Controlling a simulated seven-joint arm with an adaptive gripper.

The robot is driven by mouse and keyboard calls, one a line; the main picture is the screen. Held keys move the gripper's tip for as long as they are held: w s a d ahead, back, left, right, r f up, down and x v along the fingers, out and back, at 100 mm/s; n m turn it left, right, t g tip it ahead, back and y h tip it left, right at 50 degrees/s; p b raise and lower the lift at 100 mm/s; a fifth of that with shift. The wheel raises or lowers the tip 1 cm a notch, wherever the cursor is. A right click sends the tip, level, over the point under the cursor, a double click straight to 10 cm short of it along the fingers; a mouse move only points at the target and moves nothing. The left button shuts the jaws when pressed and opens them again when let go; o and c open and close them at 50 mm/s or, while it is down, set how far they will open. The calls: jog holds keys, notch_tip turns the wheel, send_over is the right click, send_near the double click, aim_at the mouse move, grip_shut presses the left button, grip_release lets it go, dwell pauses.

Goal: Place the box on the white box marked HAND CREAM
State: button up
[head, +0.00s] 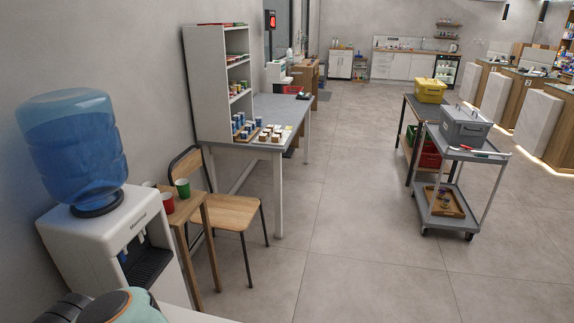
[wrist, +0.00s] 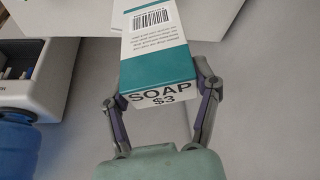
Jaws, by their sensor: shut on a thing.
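In the wrist view my gripper (wrist: 160,95) is shut on a white and teal box (wrist: 155,48). The box's near end reads "SOAP $3", and a barcode and small print show on its upper face. One finger presses each side of it. The white box marked HAND CREAM cannot be made out in either view. In the head view only a rounded part of my arm shows at the bottom left; my gripper and the held box are out of that picture.
The head view shows a water dispenser (head: 110,235), a wooden chair (head: 232,212), a grey-topped table (head: 275,112) with small items, and a grey cart (head: 465,150) at right. Open floor (head: 345,220) lies between. The wrist view shows a blue bottle (wrist: 18,145) at left.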

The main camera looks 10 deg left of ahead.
jog(key=shift+w+a+f, duration=0.25)
jog(key=shift+a+f, duration=0.75)
jog(key=shift+f, duration=0.6)
jog(key=shift+w+a+f, duration=0.2)
jog(key=shift+a+f, duration=0.75)
jog(key=shift+f, duration=0.6)
jog(key=shift+w+a+f, duration=0.25)
jog(key=shift+a+f, duration=0.75)
jog(key=shift+f, duration=0.6)
jog(key=shift+f, duration=0.2)
jog(key=o, duration=1.2)
jog(key=shift+c, duration=0.2)
